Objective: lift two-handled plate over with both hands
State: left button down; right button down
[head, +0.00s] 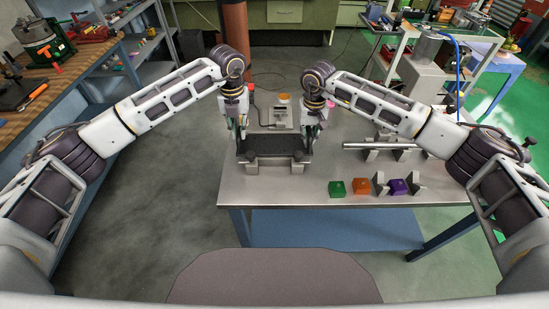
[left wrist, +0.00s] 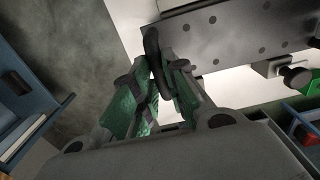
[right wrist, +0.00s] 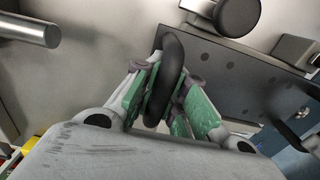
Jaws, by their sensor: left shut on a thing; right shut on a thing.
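The two-handled plate (head: 273,148) is dark, flat and dotted with small holes, near the left end of the steel tabletop. My left gripper (head: 241,136) is shut on its left handle, a black loop (left wrist: 153,48) in the left wrist view. My right gripper (head: 308,136) is shut on its right handle, a black loop (right wrist: 168,75) in the right wrist view. The plate looks about level. Two grey blocks (head: 252,167) (head: 297,167) with knobs show at its near edge. I cannot tell whether the plate touches them.
The steel tabletop (head: 300,192) holds green (head: 337,188), orange (head: 361,186) and purple (head: 399,187) blocks to the right. A metal bar (head: 375,146) lies on grey supports behind them. A small device (head: 281,112) stands behind the plate.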

pick_arm(q)
jog(key=shift+d+f, duration=0.1)
jog(key=shift+f, duration=0.2)
pick_arm(e)
jog(key=shift+f, duration=0.2)
dwell(0.8)
pick_arm(q)
jog(key=c, duration=1.4)
grip_release()
jog(key=shift+o, duration=0.2)
jog(key=shift+s+f, duration=0.1)
jog(key=shift+f, duration=0.05)
pick_arm(e)
jog(key=c, duration=1.9)
grip_release()
jog(key=o, duration=0.5)
jog(key=shift+o, duration=0.2)
pick_arm(q)
jog(key=shift+o, duration=1.1)
pick_arm(e)
jog(key=shift+o, duration=1.1)
jog(key=shift+s+d+f, duration=0.1)
jog(key=shift+f, duration=0.1)
pick_arm(q)
jog(key=shift+o, duration=1.3)
jog(key=shift+r, duration=0.2)
pick_arm(e)
jog(key=shift+o, duration=1.3)
jog(key=shift+r, duration=0.1)
